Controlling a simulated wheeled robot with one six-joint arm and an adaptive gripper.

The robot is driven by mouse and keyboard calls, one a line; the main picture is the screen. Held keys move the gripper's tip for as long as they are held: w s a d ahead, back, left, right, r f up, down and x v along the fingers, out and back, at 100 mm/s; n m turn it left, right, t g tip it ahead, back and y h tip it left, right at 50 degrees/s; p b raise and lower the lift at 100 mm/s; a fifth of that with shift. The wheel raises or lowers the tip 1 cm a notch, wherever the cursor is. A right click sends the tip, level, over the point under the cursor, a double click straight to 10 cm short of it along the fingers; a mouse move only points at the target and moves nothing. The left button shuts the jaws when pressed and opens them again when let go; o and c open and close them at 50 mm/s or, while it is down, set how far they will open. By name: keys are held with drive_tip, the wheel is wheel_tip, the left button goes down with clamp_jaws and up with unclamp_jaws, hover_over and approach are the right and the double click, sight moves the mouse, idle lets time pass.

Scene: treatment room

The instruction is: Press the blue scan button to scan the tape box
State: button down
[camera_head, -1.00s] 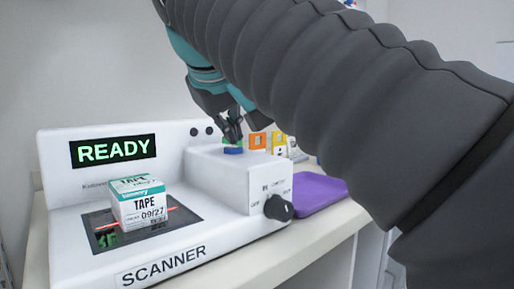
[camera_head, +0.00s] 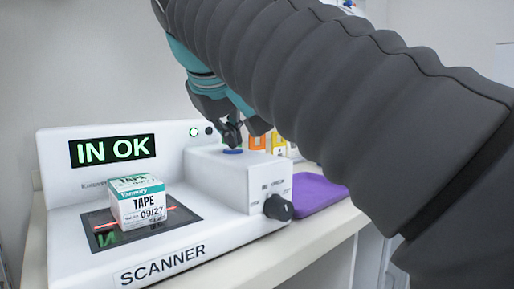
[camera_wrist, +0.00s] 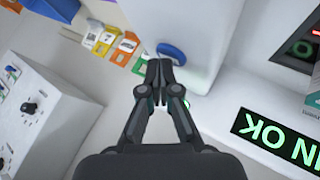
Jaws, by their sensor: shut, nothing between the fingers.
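The white scanner (camera_head: 225,175) stands on the counter, and its display (camera_head: 112,150) reads "IN OK" in green. A small green light (camera_head: 194,132) is lit beside the display. The tape box (camera_head: 137,202), white and teal with "TAPE 09/27", sits upright on the dark scan window (camera_head: 188,210) with a red line across it. The blue scan button (camera_head: 232,151) is on top of the raised block at right; it also shows in the wrist view (camera_wrist: 171,51). My gripper (camera_wrist: 160,64) is shut and empty, its tips close to the button. Whether they touch it I cannot tell.
A black knob (camera_head: 278,207) is on the block's front. A purple tray (camera_head: 318,192) lies to the right of the scanner. Orange and yellow labelled items (camera_wrist: 105,42) stand behind the block. Another white device with knobs (camera_wrist: 40,110) shows in the wrist view.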

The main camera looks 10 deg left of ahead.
drive_tip(key=shift+r+p, duration=0.85)
drive_tip(key=shift+p, duration=0.15)
wheel_tip(320, 180, up, 5)
drive_tip(key=p, duration=0.5)
drive_tip(key=shift+d, duration=0.1)
idle(0.6)
